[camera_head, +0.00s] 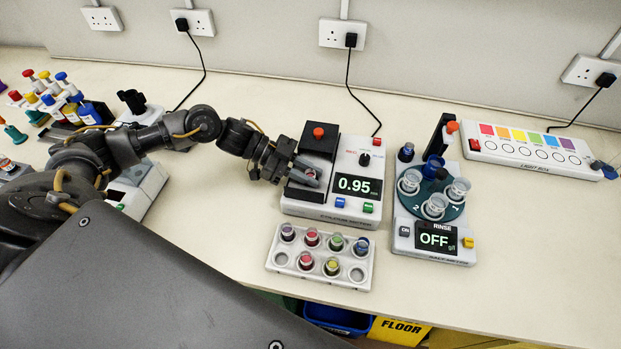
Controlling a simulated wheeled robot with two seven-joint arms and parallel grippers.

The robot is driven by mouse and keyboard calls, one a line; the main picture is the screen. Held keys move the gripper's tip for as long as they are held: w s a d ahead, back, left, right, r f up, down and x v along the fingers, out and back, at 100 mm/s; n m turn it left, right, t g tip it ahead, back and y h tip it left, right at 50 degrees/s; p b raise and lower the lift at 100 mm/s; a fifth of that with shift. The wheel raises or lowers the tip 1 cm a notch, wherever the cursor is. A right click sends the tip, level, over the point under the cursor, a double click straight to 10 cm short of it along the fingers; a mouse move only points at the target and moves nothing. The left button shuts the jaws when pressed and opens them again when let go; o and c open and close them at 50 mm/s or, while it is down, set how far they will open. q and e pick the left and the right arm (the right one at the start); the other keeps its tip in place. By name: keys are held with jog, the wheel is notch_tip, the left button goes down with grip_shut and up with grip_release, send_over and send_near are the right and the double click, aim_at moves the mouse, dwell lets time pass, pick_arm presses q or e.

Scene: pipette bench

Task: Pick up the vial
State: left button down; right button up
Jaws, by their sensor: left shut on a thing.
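My left gripper (306,173) reaches in from the left over the left part of the instrument (300,203) whose display reads 0.95. It is shut on a small vial (310,173), mostly hidden between the fingers, at the instrument's sample place. I cannot tell whether the vial is seated or lifted. A white rack (320,284) in front holds several vials with dark, red, blue, green and yellow contents. Its front left and front right places look empty. My right gripper is not in view.
A rinse station (403,232) reading OFF, with several clear cups, stands right of the instrument. A light box (520,160) lies further right. Coloured droppers and bottles (85,110) stand at the far left. The bench's front right is clear. A blue bin (338,318) is below the edge.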

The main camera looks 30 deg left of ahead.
pick_arm(q)
jog(key=shift+r, duration=0.1)
jog(key=shift+r, duration=0.35)
notch_tip(320, 180, up, 9)
jog(key=b, duration=0.2)
